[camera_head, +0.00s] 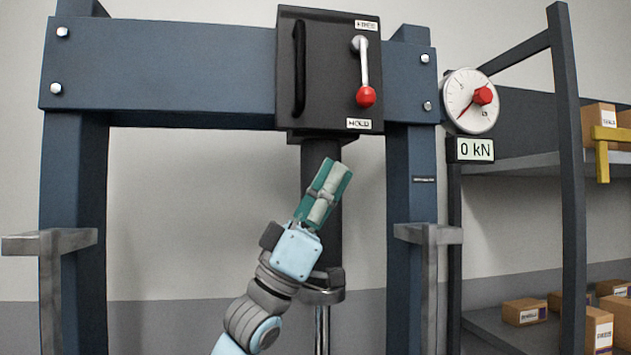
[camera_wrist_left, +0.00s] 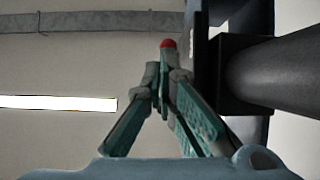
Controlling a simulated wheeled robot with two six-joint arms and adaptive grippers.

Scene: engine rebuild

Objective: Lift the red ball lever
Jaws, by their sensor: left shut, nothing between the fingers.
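The red ball (camera_head: 366,96) is at the lower end of a metal lever (camera_head: 363,62) on the front of a black box (camera_head: 330,30). The lever hangs down, with the ball just above the lower label, which seems to read HOLD. My left gripper (camera_head: 333,168), with green fingers, is below and slightly left of the ball, pointing up, in front of the dark column. It is shut and empty, apart from the ball. In the left wrist view the fingers (camera_wrist_left: 164,72) meet, and the red ball (camera_wrist_left: 168,43) shows just beyond their tips. My right gripper is not in view.
A blue press frame (camera_head: 160,66) surrounds the column (camera_head: 330,260). The box has a black handle (camera_head: 299,68) left of the lever. A gauge (camera_head: 470,101) and a display reading 0 kN (camera_head: 474,150) are on the right. Shelves with boxes (camera_head: 525,312) stand further right.

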